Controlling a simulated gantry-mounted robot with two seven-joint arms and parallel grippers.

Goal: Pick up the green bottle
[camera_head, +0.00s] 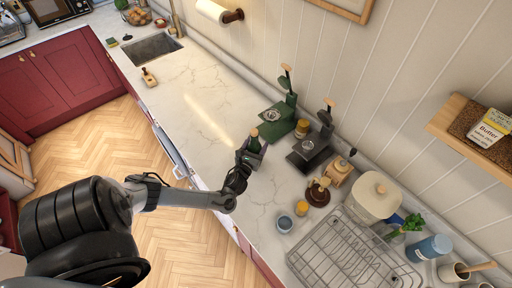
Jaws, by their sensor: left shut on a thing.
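The green bottle (254,143) is small and dark green with a tan top, and stands roughly upright near the middle of the camera_head view. My left gripper (249,153) is shut on it, with the fingers around its lower part. The bottle's lower end is hidden by the gripper. I cannot tell whether the bottle touches the white marble counter (205,95) or is held just above it. My right gripper is not in view.
A green press (278,122) and a black press (309,152) stand close right of the bottle. A wire dish rack (345,250), small jars and a cream pot (372,196) crowd the lower right. The counter towards the sink (151,48) is mostly clear.

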